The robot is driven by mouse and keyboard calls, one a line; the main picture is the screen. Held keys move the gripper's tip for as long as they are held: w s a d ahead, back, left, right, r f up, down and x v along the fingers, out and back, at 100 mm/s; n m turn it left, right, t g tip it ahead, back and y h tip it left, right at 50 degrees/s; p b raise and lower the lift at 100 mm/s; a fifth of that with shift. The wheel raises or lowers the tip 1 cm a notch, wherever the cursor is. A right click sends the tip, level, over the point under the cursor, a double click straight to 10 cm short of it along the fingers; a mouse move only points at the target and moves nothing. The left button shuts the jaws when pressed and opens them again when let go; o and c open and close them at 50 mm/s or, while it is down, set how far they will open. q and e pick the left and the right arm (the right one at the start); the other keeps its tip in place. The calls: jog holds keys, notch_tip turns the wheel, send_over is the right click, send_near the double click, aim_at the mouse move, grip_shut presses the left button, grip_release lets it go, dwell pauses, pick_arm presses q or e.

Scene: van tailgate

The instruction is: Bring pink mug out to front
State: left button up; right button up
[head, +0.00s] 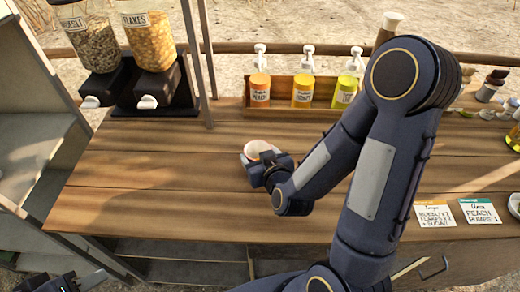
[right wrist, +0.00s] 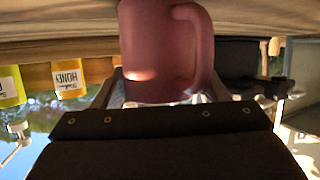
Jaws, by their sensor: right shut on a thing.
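The pink mug (right wrist: 158,50) fills the upper middle of the right wrist view, with its handle to the right. In the head view its pale pink top (head: 256,149) shows above the middle of the wooden counter (head: 150,190). My right gripper (head: 266,166) is shut on the mug, with a finger on each side of it in the right wrist view (right wrist: 165,92). The mug's lower part is hidden in the head view, and I cannot tell whether it touches the counter. My left gripper (head: 62,283) is cut off at the lower left edge, away from the mug.
Pump bottles stand in a wooden rack (head: 282,107) at the back. Two cereal dispensers (head: 150,45) stand at the back left. Order cards (head: 434,214) lie at the front right. The counter's left and front middle are clear. My right arm hides part of its right side.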

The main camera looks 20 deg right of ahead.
jog(key=shift+s+a, duration=0.4)
jog(key=shift+s, duration=0.35)
jog(key=shift+f+b, duration=0.15)
jog(key=shift+b, duration=0.65)
jog(key=shift+s+a+b, duration=0.1)
jog(key=shift+s+b, duration=0.25)
jog(key=shift+b, duration=0.35)
jog(key=shift+s+a+b, duration=0.25)
jog(key=shift+s+b, duration=0.25)
jog(key=shift+b, duration=0.65)
jog(key=shift+s+a+b, duration=0.2)
jog(key=shift+s+b, duration=0.25)
jog(key=shift+b, duration=0.05)
jog(key=o, duration=1.1)
